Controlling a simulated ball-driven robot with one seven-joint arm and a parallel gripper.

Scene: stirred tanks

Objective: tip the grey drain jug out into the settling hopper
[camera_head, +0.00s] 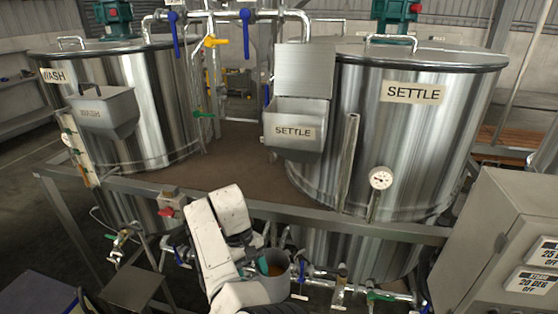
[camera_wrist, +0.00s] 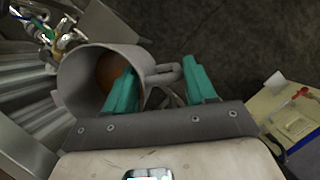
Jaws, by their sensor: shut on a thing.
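The grey drain jug (camera_wrist: 78,85) is at the left of the wrist view, its mouth showing an orange-brown content inside. It also shows in the head view (camera_head: 279,287), low in front of the tank stand. My gripper (camera_wrist: 163,88) has teal fingers either side of the jug's handle and is shut on it. In the head view my gripper (camera_head: 262,265) is partly hidden by my arm. The settling hopper (camera_head: 297,146), labelled SETTLE, hangs on the front of the SETTLE tank (camera_head: 420,140), above and slightly right of the jug. A metal panel stands upright above its mouth, which looks open.
The WASH tank (camera_head: 160,110) with its own WASH hopper (camera_head: 105,114) stands at left. The stand's front rail (camera_head: 350,228) runs between jug and hopper. Pipes and valves lie below it. A grey control box (camera_head: 490,240) is at right, a dial gauge (camera_head: 381,178) on the SETTLE tank.

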